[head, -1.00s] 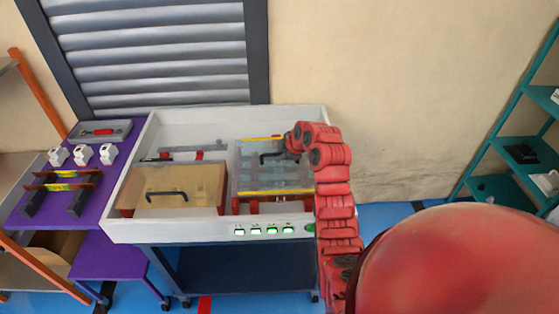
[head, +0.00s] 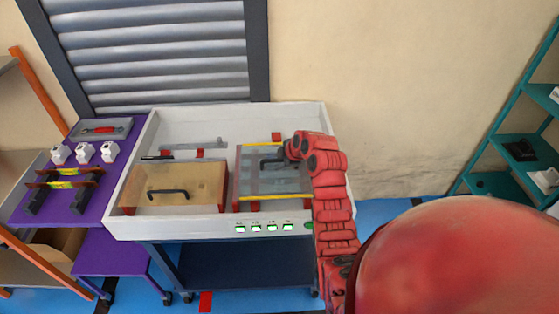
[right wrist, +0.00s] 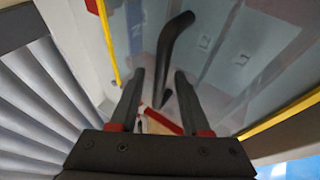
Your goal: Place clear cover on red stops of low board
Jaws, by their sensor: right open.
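The clear cover (head: 270,182), with yellow edge strips and a black handle (head: 272,163), lies over the right half of the white bench tray. It looks lowered onto the board beneath, but I cannot tell whether it touches every stop. A red stop (head: 276,136) shows just behind its back edge; the front stops are mostly hidden. My right gripper (head: 288,156) is at the right end of the handle. In the right wrist view its fingers (right wrist: 162,92) are apart, with the handle (right wrist: 174,55) between and beyond them. My left gripper is not in view.
A wooden board with a black handle (head: 178,186) fills the tray's left half. Behind it lies a grey bar (head: 190,146) with a red block. The white tray wall (head: 170,226) surrounds them. A purple table (head: 90,210) with tools stands left.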

